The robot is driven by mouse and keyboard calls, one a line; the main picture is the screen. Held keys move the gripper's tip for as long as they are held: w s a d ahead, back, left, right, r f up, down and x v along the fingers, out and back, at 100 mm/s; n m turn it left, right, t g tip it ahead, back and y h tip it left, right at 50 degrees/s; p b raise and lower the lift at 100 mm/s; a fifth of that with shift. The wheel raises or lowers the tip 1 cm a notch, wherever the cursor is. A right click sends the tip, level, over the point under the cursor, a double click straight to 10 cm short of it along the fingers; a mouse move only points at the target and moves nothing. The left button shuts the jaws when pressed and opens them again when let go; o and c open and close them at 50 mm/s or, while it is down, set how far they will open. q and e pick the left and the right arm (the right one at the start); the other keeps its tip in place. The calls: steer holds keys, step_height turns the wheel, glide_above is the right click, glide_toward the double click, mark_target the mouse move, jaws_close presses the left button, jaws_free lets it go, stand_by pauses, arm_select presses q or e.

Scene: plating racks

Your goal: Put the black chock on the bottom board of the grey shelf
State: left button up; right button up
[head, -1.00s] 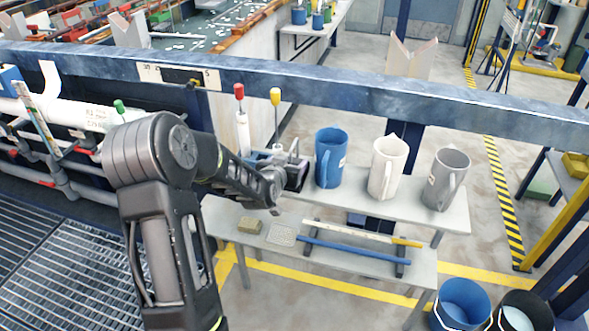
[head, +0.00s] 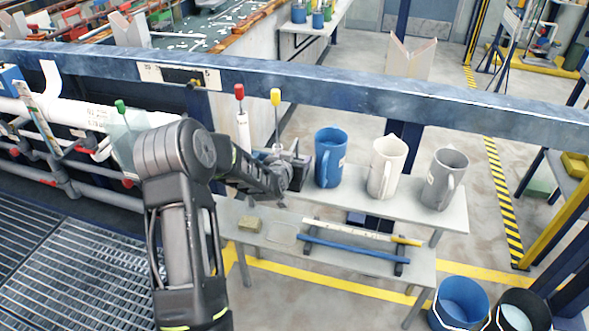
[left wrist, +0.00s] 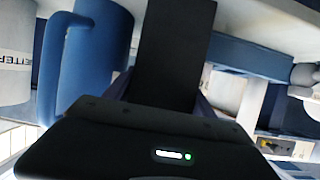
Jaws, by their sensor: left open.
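The grey shelf has a top board (head: 408,203) and a bottom board (head: 335,273). The black chock (head: 301,172) is at the left end of the top board, beside the blue jug, and is partly hidden by my left gripper (head: 288,168). In the left wrist view the chock (left wrist: 172,60) is a dark block straight ahead, between the open fingers; I cannot tell whether they touch it. My right gripper is not in view.
A blue jug (head: 330,158), a white jug (head: 386,168) and a grey jug (head: 445,180) stand on the top board. A blue beam (head: 330,90) runs across behind.

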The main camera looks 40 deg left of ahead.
arm_select(q)
steer(key=shift+c, duration=0.5)
jaws_close()
steer(key=shift+r, duration=0.15)
stand_by(0.5)
